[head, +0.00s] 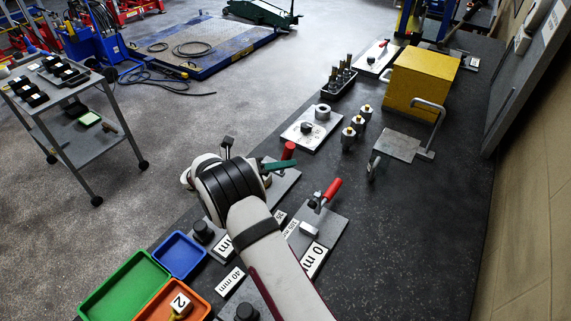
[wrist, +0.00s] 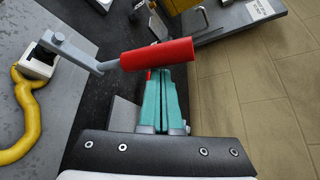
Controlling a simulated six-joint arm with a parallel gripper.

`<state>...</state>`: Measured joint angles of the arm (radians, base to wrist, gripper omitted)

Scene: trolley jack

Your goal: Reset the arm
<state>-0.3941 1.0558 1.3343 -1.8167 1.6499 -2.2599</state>
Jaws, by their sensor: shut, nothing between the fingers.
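My gripper (head: 293,163) is shut and empty, its teal fingers together and pointing right over the dark bench in the head view. In the wrist view the closed fingers (wrist: 158,85) show at the middle. A red handle (wrist: 157,61) on a grey metal lever crosses just beyond the fingertips there; I cannot tell whether they touch. What looks like the same red handle (head: 289,149) stands just above the fingertips in the head view. My wrist and forearm hide part of the plates beneath.
A red-handled clamp (head: 328,192) stands on a plate right of my forearm. Green (head: 110,293), blue (head: 178,268) and orange (head: 150,311) trays lie at lower left. A yellow block (head: 420,82) and several metal fittings stand further back. The bench's right front (head: 430,250) is clear.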

